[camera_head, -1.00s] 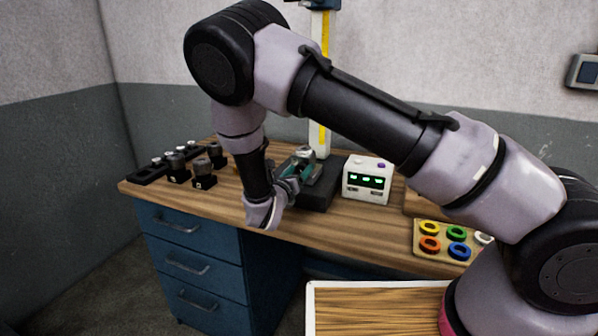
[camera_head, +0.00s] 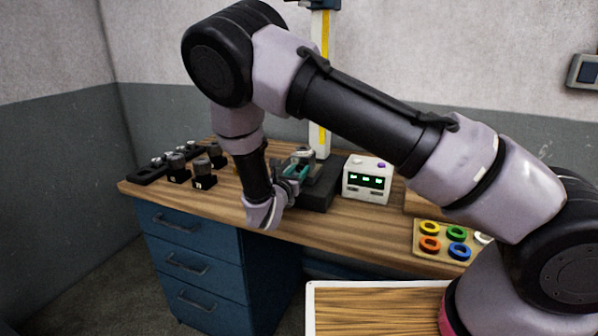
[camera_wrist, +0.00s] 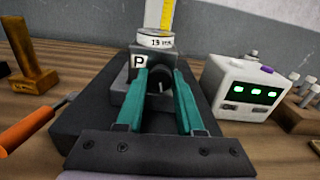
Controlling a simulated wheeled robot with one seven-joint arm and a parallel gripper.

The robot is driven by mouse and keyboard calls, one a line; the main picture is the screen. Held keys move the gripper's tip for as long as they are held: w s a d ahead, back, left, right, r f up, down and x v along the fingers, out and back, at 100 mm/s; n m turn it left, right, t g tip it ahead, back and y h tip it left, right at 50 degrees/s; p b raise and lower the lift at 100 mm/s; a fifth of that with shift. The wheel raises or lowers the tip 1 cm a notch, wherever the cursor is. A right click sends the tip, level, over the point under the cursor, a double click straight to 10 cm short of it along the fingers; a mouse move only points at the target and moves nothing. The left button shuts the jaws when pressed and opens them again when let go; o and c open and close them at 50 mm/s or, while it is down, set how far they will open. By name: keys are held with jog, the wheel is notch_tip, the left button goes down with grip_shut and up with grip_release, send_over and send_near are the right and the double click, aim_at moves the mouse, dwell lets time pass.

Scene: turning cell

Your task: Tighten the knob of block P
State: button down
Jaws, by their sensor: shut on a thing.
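Block P (camera_wrist: 138,62) is a dark block with a white "P" label, straight ahead in the wrist view. My gripper (camera_wrist: 160,82) has teal fingers that reach up to the block's front and are shut on its dark knob (camera_wrist: 160,88), which is partly hidden between them. In the head view my gripper (camera_head: 297,170) is at the dark base (camera_head: 322,190) on the workbench, and the block is mostly hidden there. A round silver part marked with "13" (camera_wrist: 156,41) sits on top of the block.
A white box with green displays (camera_head: 367,180) stands right of the base. Several black knobbed blocks (camera_head: 204,180) stand at the bench's left. An orange-handled tool (camera_wrist: 28,127) lies left of the gripper. A tray of coloured rings (camera_head: 443,242) is at the bench's right.

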jog(key=shift+m, duration=1.5)
jog(key=c, duration=0.5)
grip_release()
jog(key=shift+c, duration=0.2)
jog(key=v, duration=1)
jog(key=shift+s, duration=0.4)
jog(key=shift+a+r, duration=0.1)
jog(key=shift+a, duration=0.05)
